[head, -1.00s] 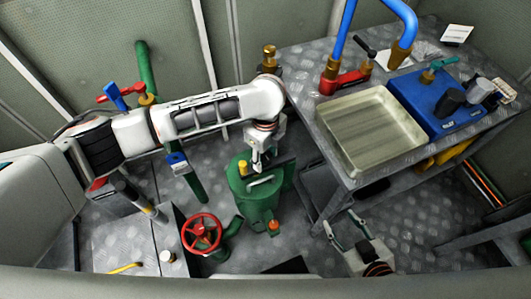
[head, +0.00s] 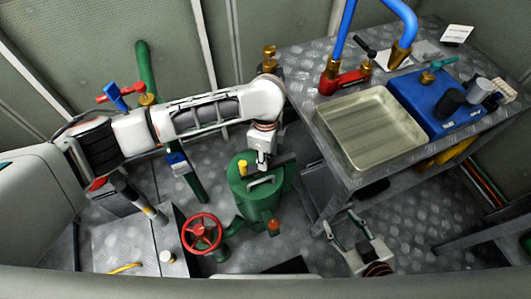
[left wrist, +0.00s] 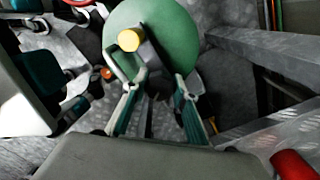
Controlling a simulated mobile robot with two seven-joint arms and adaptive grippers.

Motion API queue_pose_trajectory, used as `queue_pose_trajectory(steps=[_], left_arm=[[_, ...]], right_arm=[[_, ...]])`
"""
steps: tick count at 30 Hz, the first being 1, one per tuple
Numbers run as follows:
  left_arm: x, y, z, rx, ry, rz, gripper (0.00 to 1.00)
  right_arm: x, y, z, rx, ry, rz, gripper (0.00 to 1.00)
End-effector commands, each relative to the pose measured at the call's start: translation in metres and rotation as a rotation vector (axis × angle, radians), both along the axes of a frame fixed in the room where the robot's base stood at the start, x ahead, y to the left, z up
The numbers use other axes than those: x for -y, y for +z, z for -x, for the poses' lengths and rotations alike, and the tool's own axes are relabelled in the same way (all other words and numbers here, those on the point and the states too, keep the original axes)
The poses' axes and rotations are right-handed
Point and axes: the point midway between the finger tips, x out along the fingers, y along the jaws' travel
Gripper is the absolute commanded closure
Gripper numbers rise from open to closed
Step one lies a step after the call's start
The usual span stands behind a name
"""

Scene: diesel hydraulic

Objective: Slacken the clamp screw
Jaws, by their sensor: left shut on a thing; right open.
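A green vessel (head: 262,211) with a round lid stands on the floor in the middle of the head view. The lid (left wrist: 170,28) has a yellow cap (left wrist: 130,40), a dark bar across it and a pale green bar (left wrist: 121,72) that looks like the clamp screw's handle. My left gripper (head: 262,168) points down over the lid. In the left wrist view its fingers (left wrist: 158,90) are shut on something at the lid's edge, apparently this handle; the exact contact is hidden. My right gripper (head: 343,224) is open and empty, low beside the bench.
A metal bench (head: 310,113) at the right carries a steel tray (head: 370,125), a blue box (head: 425,105) and a red fitting (head: 345,82) with blue hoses. A red handwheel (head: 202,232) stands left of the vessel.

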Motion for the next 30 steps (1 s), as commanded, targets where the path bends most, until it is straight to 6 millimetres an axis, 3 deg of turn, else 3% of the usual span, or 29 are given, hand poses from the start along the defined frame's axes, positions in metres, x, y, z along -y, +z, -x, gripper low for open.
queue_pose_trajectory(steps=[23, 24, 25, 30], left_arm=[[0.0001, -0.0005, 0.0003, -0.001, 0.979, 0.000, 0.93], [0.0002, -0.0004, 0.0004, -0.001, 0.970, 0.000, 0.62], [0.0002, -0.0004, 0.0004, -0.001, 0.967, 0.000, 0.55], [0.0001, -0.0004, 0.0003, -0.001, 0.965, 0.000, 0.53]], right_arm=[[0.0001, -0.0002, 0.0001, 0.000, 0.000, 0.000, 0.57], [0.0001, -0.0002, 0.0001, 0.000, 0.000, 0.000, 0.57], [0.0001, -0.0002, 0.0001, 0.000, 0.000, 0.000, 0.57], [0.0002, -0.0001, 0.0001, 0.000, 0.000, 0.000, 0.57]])
